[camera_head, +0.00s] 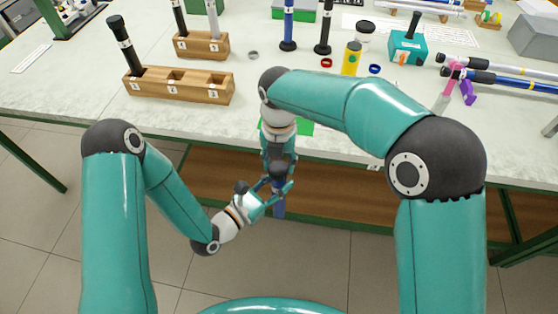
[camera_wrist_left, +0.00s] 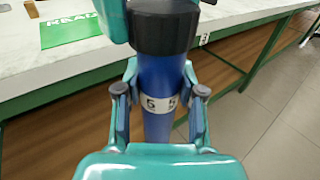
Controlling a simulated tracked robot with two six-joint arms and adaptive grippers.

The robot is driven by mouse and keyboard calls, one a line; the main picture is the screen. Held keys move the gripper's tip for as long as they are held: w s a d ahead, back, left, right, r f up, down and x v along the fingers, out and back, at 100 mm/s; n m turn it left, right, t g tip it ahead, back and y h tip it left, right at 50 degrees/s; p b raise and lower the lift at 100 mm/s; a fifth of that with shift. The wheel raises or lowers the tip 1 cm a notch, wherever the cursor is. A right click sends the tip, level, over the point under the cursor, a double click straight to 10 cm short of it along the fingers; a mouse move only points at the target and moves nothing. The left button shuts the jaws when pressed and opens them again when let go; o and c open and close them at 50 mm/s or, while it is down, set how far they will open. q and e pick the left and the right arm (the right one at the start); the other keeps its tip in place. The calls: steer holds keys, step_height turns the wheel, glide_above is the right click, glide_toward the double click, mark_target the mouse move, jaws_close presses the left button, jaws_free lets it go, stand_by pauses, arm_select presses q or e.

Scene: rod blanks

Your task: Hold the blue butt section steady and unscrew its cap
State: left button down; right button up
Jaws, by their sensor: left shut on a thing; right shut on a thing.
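The blue butt section (camera_head: 279,209) is held upright in front of the table's front edge. In the left wrist view its blue body (camera_wrist_left: 157,85) carries a white label with the digits 6 and 5. Its black cap (camera_wrist_left: 163,28) is at the top. My left gripper (camera_head: 270,194) is shut on the blue body below the cap; its fingers (camera_wrist_left: 158,97) show on both sides of it. My right gripper (camera_head: 279,163) comes down from above and is shut at the cap, its fingers partly hiding it.
A wooden block (camera_head: 205,91) with numbered slots holds a black rod at its left end. A second wooden block (camera_head: 213,46) stands behind. A yellow bottle (camera_head: 351,58), a teal box (camera_head: 407,48) and several rods are on the right. A green sheet (camera_wrist_left: 72,31) lies near the table edge.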

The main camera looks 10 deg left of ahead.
steer(key=shift+r, duration=0.15)
steer(key=shift+r, duration=0.95)
steer(key=shift+r, duration=0.15)
